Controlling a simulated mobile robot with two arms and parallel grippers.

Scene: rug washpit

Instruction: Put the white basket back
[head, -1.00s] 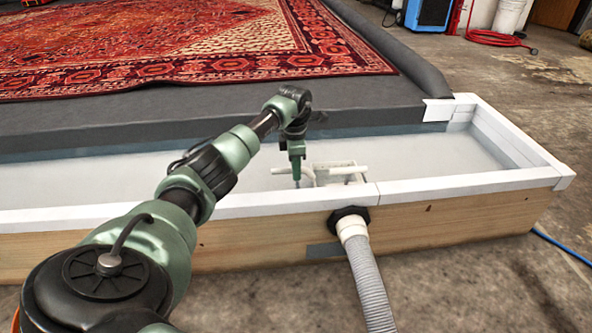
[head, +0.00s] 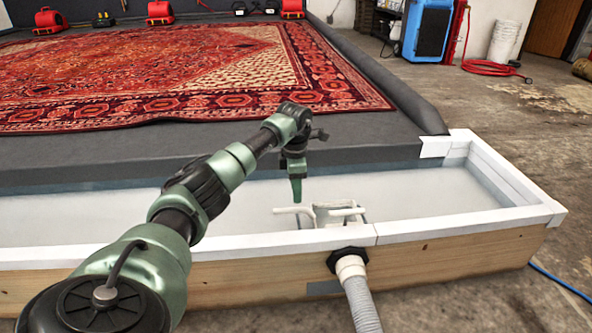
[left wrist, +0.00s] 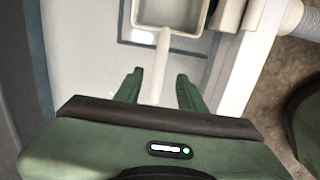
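The white basket (head: 338,214) sits in the pale trough, close behind its front wall near the hose fitting. Its white handle (head: 288,210) points left. In the left wrist view the basket (left wrist: 172,28) is a square frame at the top, with its handle (left wrist: 160,66) running down toward my gripper. My left gripper (head: 296,200) points down just above the handle. In the left wrist view its fingers (left wrist: 158,90) are apart, one on each side of the handle's line, with gaps showing. The handle's end is hidden behind the gripper body. My right gripper is not in view.
The trough has a white-topped wooden front wall (head: 447,235). A grey hose (head: 360,297) leaves it at a black fitting (head: 347,260). A red patterned rug (head: 180,75) lies on the dark platform behind. The trough's right end is clear.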

